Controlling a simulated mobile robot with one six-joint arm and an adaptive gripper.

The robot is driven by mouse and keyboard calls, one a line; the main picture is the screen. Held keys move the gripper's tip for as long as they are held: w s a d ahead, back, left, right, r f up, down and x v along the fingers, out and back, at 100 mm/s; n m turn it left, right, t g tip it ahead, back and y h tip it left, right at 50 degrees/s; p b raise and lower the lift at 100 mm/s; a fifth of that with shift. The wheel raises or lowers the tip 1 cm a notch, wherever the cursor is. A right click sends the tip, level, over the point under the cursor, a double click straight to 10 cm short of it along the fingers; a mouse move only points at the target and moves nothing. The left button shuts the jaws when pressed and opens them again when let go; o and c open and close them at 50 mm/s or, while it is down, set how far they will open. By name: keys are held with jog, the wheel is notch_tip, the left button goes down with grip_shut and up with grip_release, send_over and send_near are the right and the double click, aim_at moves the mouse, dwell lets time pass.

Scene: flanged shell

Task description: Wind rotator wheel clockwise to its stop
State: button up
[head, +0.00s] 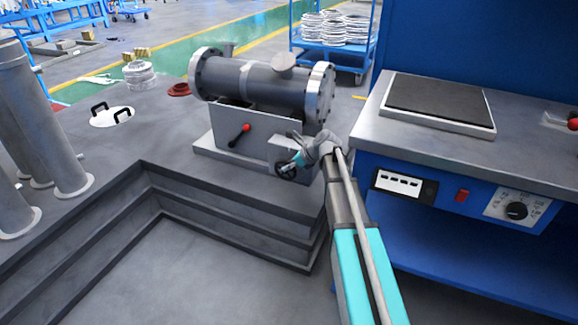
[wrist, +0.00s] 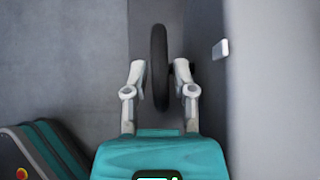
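The rotator wheel (wrist: 159,60) is black and shows edge-on in the wrist view, with its rim between the two fingers of my gripper (wrist: 160,78). The fingers are spread, one on each side of the rim, with a gap visible on both sides. In the head view the wheel (head: 286,171) is a small dark ring on the front of the grey rotator base, partly hidden by my gripper (head: 296,160). The flanged shell (head: 260,85), a dark cylinder with light end flanges, lies on top of the base (head: 230,135). The wheel's turn angle cannot be told.
A red-knobbed lever (head: 240,134) sticks out of the base left of the wheel. A blue bench (head: 400,140) with a dark plate stands close on the right. Grey pipes (head: 40,130) stand at the left. The stepped floor in front is clear.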

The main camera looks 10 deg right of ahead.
jog(key=shift+w+a+r+p, duration=0.1)
jog(key=shift+r+p, duration=0.05)
jog(key=shift+p, duration=0.4)
